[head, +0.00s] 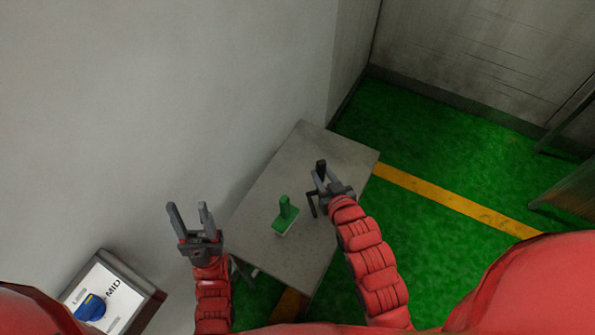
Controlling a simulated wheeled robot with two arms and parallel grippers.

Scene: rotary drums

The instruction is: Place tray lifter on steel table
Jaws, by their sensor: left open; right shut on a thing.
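The steel table (310,155) is a grey rectangular top against the wall, in the middle of the head view. My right gripper (321,184) is over the right part of the table and is shut on a small dark thing (321,168), which looks like the tray lifter. Its dark end sticks up at the jaws, and the rest is largely hidden by the gripper. I cannot tell whether it touches the tabletop. My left gripper (188,215) is open and empty, left of the table, with its fingers pointing up in the picture.
Bare tabletop lies beyond the tool.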

